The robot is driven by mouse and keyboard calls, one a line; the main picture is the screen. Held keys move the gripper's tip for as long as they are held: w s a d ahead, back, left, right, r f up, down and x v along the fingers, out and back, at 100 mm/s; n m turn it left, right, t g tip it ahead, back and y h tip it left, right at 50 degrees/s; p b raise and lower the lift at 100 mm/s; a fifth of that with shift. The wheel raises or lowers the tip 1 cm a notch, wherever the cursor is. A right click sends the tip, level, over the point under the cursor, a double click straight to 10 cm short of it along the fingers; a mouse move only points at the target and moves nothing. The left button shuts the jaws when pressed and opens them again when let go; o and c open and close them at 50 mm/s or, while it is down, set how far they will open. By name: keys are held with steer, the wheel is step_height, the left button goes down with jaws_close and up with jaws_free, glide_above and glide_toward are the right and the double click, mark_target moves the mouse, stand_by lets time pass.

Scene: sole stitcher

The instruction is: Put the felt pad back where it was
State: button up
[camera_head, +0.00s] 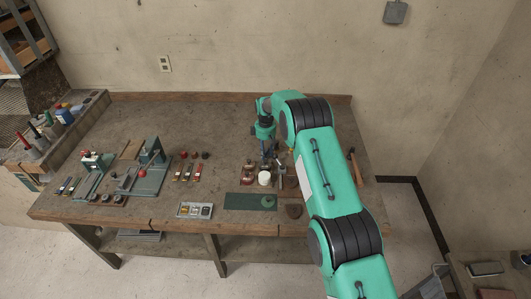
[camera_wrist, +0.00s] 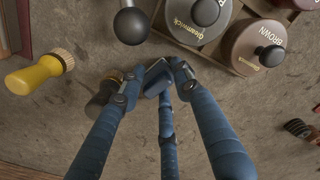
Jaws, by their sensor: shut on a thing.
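My gripper (camera_head: 267,153) is over the back right part of the workbench, its blue fingers pointing down. In the wrist view my gripper (camera_wrist: 158,76) has its fingertips drawn together on a small dark thing. The fingers hide most of that thing, so I cannot tell whether it is the felt pad. No other thing shows clearly as the felt pad. A round green piece (camera_head: 268,201) lies on the green mat (camera_head: 238,201) at the bench's front; it is too small to identify.
Knobbed tins, one marked Gleamwick (camera_wrist: 201,14) and one marked Brown (camera_wrist: 257,47), stand in a wooden holder beside the fingers. A yellow-handled brush (camera_wrist: 40,72) lies left. A dark cylinder (camera_wrist: 99,106) is behind the left finger. A hammer (camera_head: 353,167) lies at the bench's right end.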

mark_target(266, 151)
steer(key=o, duration=1.1)
steer(key=shift+r, duration=0.15)
step_height(266, 151, up, 12)
stand_by(0.7)
